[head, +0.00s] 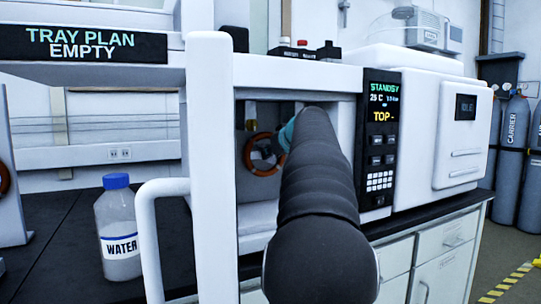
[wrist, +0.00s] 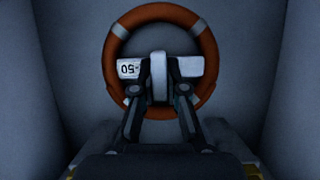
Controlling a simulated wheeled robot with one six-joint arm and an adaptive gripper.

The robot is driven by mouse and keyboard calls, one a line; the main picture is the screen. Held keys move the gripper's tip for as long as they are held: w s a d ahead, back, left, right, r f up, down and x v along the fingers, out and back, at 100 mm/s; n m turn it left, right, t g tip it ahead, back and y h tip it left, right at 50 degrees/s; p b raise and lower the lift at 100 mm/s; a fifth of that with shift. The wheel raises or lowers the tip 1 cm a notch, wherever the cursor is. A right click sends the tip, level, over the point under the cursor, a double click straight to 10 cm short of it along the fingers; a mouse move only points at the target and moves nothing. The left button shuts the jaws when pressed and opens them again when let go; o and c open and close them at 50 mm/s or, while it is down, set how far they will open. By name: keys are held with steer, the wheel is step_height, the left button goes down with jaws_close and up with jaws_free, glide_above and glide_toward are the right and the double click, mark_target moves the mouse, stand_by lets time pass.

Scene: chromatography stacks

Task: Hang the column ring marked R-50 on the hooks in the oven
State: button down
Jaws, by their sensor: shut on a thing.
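The column ring (wrist: 157,13), an orange coil with pale bands, is upright and face-on in the wrist view. Its white tag (wrist: 130,69) reads "50" upside down; the rest of the marking is not clear. My gripper (wrist: 159,88) is shut on the ring's pale middle piece. In the head view the ring (head: 247,158) is inside the open oven (head: 300,78), and my arm covers much of the opening and most of the gripper. I cannot make out the hooks, or whether the ring touches them.
The oven's side walls (wrist: 38,70) flank the gripper. A white post (head: 210,150) and a curved handle (head: 148,235) stand left of the opening. A water bottle (head: 117,225) stands on the dark bench. The control panel (head: 381,140) right of the opening reads STANDBY.

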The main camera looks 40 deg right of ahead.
steer(key=shift+f+b, duration=0.7)
steer(key=shift+b, duration=0.05)
stand_by(0.3)
steer(key=c, duration=1.1)
jaws_free()
steer(key=shift+c, duration=0.2)
steer(key=shift+s, duration=0.1)
steer(key=shift+s, duration=0.2)
steer(key=s+a+b, duration=0.3)
steer(key=s+b, duration=0.2)
steer(key=s, duration=0.4)
steer(key=shift+b, duration=0.3)
